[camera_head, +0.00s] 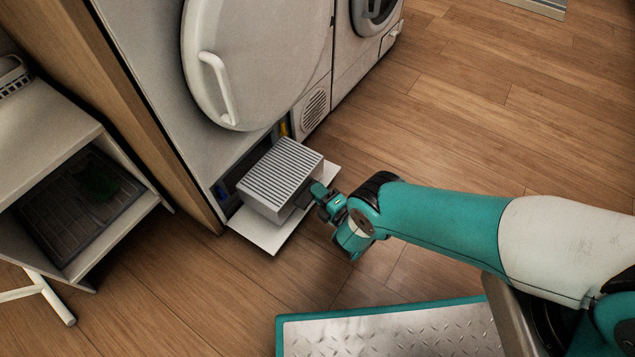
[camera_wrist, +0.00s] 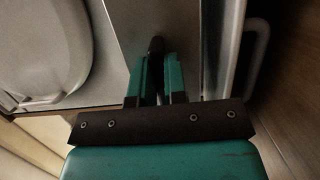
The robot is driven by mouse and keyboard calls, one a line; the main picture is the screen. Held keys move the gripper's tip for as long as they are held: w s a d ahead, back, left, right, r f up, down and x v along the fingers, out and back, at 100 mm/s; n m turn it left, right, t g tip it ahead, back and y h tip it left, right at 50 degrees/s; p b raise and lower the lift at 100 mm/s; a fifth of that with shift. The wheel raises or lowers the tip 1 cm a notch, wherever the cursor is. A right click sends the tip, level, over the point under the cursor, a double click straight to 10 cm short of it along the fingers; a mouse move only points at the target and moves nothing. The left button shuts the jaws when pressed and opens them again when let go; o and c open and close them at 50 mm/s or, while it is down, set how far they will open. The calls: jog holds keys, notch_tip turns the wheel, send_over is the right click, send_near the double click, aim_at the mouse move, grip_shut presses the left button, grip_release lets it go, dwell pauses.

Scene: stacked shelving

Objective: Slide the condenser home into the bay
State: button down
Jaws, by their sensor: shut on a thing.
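The condenser (camera_head: 281,175) is a light grey box with a ribbed top. In the head view it sits at the open bay (camera_head: 232,183) low in the machine's front, its rear end at the dark opening and its front end sticking out over the lowered flap (camera_head: 264,234). My gripper (camera_head: 317,194) is at the condenser's front end, shut on its dark handle (camera_head: 304,196). In the wrist view the gripper's teal fingers (camera_wrist: 158,78) are close together around a dark piece. How deep the condenser's rear end reaches is hidden.
The machine's round door (camera_head: 255,60) hangs above the bay. A yellow item (camera_head: 284,129) shows at the opening's right edge. The wooden floor at right is clear.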

aim_at(307, 186)
jog(key=shift+s+a+r, duration=0.1)
jog(key=shift+r, duration=0.05)
jog(key=shift+w+a+f+b, duration=0.2)
jog(key=shift+w+a+b, duration=0.05)
jog(key=shift+a+b, duration=0.1)
jog(key=shift+a+b+x, duration=0.2)
jog(key=shift+b+x, duration=0.95)
jog(key=shift+b, duration=0.05)
jog(key=shift+w+a+r+b, duration=0.1)
jog(key=shift+w+a+b, duration=0.2)
jog(key=shift+a+b, duration=0.45)
jog(key=shift+r, duration=0.1)
jog(key=shift+b+x, duration=1.1)
jog(key=shift+b, duration=0.85)
dwell(0.4)
jog(key=shift+w+a+b, duration=0.25)
jog(key=shift+a+b, duration=0.25)
jog(key=shift+b, duration=0.55)
jog(key=shift+w+a+b, duration=0.2)
jog(key=shift+a+b, duration=0.25)
jog(key=shift+b, duration=0.55)
dwell(1.0)
